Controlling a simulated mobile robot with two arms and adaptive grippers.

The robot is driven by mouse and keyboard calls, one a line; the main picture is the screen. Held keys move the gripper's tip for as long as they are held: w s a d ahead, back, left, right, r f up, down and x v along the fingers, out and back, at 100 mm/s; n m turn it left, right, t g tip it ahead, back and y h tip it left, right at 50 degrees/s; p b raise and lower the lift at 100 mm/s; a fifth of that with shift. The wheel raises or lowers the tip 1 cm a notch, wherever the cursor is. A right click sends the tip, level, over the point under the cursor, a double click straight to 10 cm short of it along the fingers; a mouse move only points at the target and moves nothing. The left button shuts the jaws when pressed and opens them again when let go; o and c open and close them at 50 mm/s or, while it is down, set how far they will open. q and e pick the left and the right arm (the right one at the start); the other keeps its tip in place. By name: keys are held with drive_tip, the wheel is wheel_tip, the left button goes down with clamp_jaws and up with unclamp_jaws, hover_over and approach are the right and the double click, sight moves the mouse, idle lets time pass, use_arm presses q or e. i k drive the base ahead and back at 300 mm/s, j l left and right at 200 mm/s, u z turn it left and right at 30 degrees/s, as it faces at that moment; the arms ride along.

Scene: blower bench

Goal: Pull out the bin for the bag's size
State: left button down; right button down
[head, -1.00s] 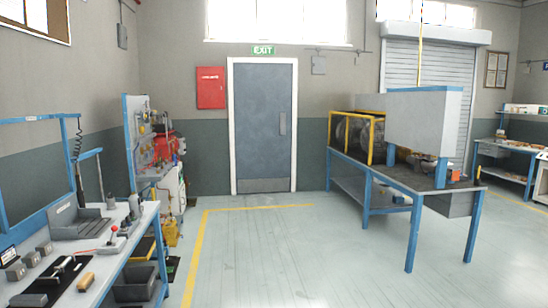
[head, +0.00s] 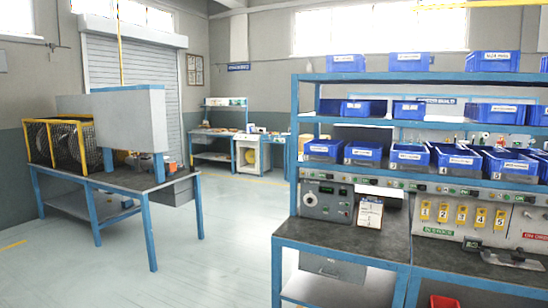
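Blue bins stand in rows on a blue-framed rack (head: 294,140) at the right. The lower row has several labelled open bins, among them a left one (head: 322,151), one beside it (head: 363,153), a middle one (head: 408,157) and a larger one (head: 456,159). More bins sit on the middle shelf (head: 363,108) and the top shelf (head: 346,62). The label text is too small to read. I cannot make out a bag. Neither of my grippers is in view.
Below the bins is a dark worktop (head: 340,240) with a grey control box (head: 326,200), a clipboard (head: 369,212) and yellow numbered tags (head: 443,212). A bench with a caged blower (head: 60,140) stands left. Open floor (head: 215,250) lies between.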

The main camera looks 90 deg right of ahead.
sight(410, 159)
drive_tip(key=z, duration=3.6)
drive_tip(key=i+j, duration=0.1)
drive_tip(key=i, duration=0.15)
